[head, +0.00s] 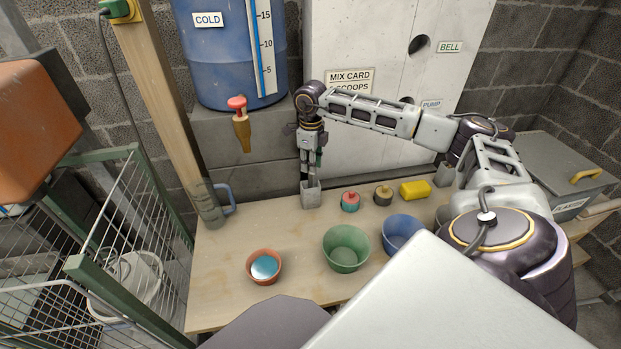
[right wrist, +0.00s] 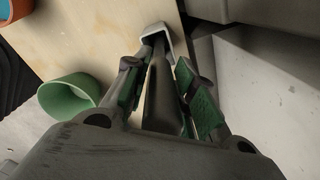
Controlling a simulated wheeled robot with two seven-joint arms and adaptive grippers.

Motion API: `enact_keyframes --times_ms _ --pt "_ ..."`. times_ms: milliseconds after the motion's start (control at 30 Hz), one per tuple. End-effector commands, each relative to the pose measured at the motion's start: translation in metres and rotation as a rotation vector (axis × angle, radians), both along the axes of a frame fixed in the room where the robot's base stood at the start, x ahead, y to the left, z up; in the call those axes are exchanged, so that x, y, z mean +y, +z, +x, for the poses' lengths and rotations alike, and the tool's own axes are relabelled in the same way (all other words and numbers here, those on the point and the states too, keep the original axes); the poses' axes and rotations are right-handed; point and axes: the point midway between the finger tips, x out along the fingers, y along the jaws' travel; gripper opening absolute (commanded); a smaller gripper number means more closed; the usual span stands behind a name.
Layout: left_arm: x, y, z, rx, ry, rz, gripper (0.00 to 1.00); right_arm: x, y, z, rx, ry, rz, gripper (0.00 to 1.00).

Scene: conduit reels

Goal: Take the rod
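A dark rod (right wrist: 161,92) stands in a small light grey square holder (right wrist: 157,34), which also shows in the head view (head: 311,193) near the back edge of the wooden bench. My right gripper (head: 311,160) points down just above this holder. In the right wrist view its green-padded fingers (right wrist: 160,80) stand on either side of the rod, with a visible gap on the left, so it looks open around the rod. The rod's lower end is hidden inside the holder. My left gripper is not in view.
On the bench (head: 220,290) are a terracotta bowl (head: 264,266) with blue contents, a green bowl (head: 346,248), a blue bowl (head: 403,235), two small knobbed pots, a yellow block (head: 415,190) and a clear jug (head: 208,203). A blue barrel with a tap (head: 240,125) stands behind.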

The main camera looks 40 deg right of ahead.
Motion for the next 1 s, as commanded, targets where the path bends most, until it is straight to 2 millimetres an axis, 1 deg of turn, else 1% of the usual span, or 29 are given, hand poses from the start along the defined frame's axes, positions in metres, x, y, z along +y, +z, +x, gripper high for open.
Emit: enact_keyframes --times_ms 33,133,167,433,567,767,867,967,1000 --pt "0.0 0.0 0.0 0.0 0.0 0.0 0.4 0.0 0.0 0.0 0.0 0.0 0.0 0.15" --pt "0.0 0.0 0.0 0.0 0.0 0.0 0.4 0.0 0.0 0.0 0.0 0.0 0.0 0.02" --pt "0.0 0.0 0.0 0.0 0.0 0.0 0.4 0.0 0.0 0.0 0.0 0.0 0.0 0.0" --pt "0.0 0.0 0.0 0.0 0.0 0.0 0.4 0.0 0.001 0.0 0.0 0.0 0.0 0.0" --pt "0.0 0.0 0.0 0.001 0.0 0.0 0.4 0.0 0.004 0.0 -0.001 0.0 0.0 0.0" --pt "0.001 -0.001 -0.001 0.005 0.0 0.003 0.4 0.0 0.019 0.001 -0.003 0.0 0.0 0.0" --pt "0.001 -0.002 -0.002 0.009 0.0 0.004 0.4 0.0 0.031 0.001 -0.002 0.0 0.0 0.0" --pt "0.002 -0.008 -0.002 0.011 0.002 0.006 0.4 0.0 0.048 0.001 -0.002 0.0 0.0 0.0" --pt "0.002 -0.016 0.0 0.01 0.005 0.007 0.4 0.0 0.055 0.001 -0.003 0.0 0.0 0.0"
